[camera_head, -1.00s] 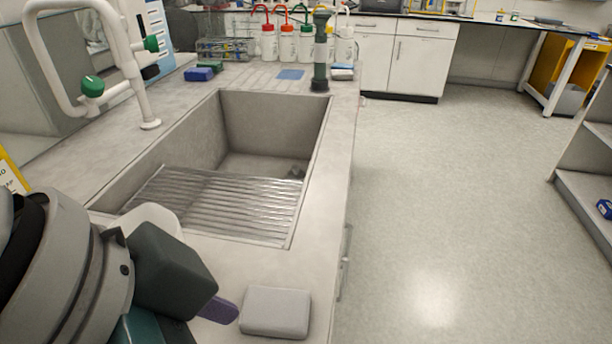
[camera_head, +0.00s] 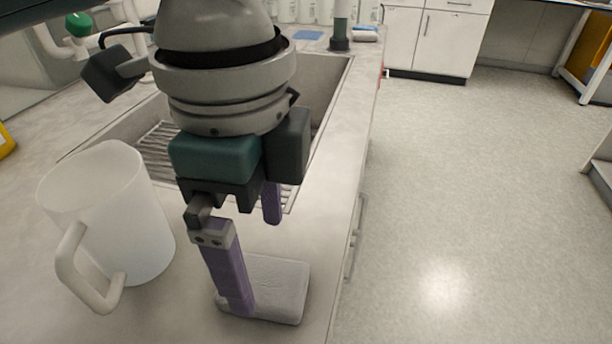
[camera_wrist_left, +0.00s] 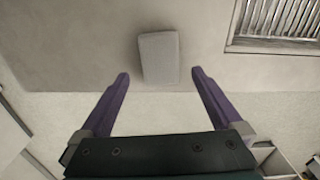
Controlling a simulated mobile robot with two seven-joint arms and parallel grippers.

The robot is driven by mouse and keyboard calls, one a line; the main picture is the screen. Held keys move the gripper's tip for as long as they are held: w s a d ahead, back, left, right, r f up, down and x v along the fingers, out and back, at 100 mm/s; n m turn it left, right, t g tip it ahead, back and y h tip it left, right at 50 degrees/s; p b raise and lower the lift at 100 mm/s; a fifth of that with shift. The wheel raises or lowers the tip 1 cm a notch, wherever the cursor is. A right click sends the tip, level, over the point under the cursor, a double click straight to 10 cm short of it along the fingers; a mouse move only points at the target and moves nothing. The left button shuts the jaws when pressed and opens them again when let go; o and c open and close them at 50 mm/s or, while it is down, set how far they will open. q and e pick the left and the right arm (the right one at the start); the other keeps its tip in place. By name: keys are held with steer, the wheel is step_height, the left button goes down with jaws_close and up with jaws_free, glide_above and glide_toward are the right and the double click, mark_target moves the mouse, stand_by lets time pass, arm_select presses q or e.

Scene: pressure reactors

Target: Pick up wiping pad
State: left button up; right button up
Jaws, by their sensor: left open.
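The wiping pad, a light grey rounded block (camera_head: 284,282), lies flat on the counter in front of the sink, near the counter's right edge. My left gripper (camera_head: 256,265) points down above it, its purple fingers apart and empty. One finger hides part of the pad in the head view. In the left wrist view the pad (camera_wrist_left: 159,57) lies centred just beyond the two fingertips (camera_wrist_left: 160,74), with nothing between the fingers. I cannot tell the exact height of the fingertips above the pad. My right gripper is not in view.
A white jug with a handle (camera_head: 110,215) stands on the counter left of my left gripper. The sink with its ribbed metal rack (camera_head: 157,150) lies behind my arm. A blue pad (camera_head: 308,35) lies farther back. Open floor (camera_head: 470,200) is to the right.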

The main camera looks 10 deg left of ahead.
mark_target(262, 280)
arm_select(q)
step_height(262, 280, down, 5)
steer(key=shift+a+f+b, duration=0.1)
steer(key=shift+b, duration=0.4)
steer(key=c, duration=1.2)
steer(key=shift+c, duration=0.2)
step_height(262, 280, up, 20)
steer(key=p, duration=0.4)
steer(key=o, duration=0.8)
steer(key=c, duration=0.7)
steer(key=shift+p, duration=0.3)
